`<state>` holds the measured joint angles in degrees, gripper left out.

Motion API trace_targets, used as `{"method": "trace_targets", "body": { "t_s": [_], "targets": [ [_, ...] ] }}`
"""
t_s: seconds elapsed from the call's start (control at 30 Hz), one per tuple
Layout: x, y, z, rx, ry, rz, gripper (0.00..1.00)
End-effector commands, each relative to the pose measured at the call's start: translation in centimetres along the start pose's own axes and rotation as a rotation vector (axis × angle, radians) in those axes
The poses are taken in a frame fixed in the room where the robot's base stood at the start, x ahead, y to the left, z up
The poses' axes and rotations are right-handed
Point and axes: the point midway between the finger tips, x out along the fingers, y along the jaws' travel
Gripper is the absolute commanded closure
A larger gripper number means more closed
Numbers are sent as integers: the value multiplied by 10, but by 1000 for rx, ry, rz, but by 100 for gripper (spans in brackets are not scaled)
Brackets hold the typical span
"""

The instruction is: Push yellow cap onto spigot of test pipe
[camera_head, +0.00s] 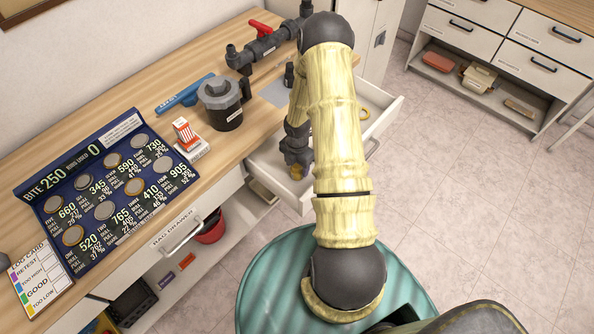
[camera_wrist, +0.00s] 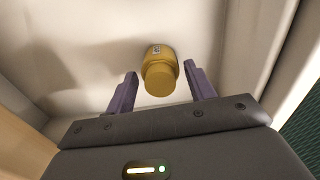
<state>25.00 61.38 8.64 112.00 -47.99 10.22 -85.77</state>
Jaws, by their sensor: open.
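The yellow cap (camera_wrist: 160,78) lies in an open white drawer (camera_head: 388,128), seen in the wrist view. My gripper (camera_wrist: 161,69) is open, with one purple-grey finger on each side of the cap and visible gaps between. In the head view my gripper (camera_head: 297,154) reaches down into the drawer, partly behind my arm. A small yellowish patch shows there below the fingers, too small to identify surely. The grey test pipe (camera_head: 265,47) with a red valve lever stands at the back of the wooden bench. I cannot clearly make out its spigot.
A dark lidded pot (camera_head: 222,100), a blue tool (camera_head: 185,94), a red-striped box (camera_head: 186,132) and a coin board (camera_head: 105,195) stand on the bench.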

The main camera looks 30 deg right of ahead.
Motion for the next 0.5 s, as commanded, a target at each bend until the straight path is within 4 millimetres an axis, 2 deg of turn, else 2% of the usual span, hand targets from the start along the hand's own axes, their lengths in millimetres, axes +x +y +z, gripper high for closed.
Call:
{"method": "trace_targets", "body": {
  "t_s": [0.07, 0.1, 0.3, 0.5],
  "targets": [
    [0, 0, 0, 0, 0, 0, 46],
    [0, 0, 0, 0, 0, 0, 50],
    [0, 0, 0, 0, 0, 0, 88],
    [-4, 0, 0, 0, 0, 0, 88]
  ]
}}
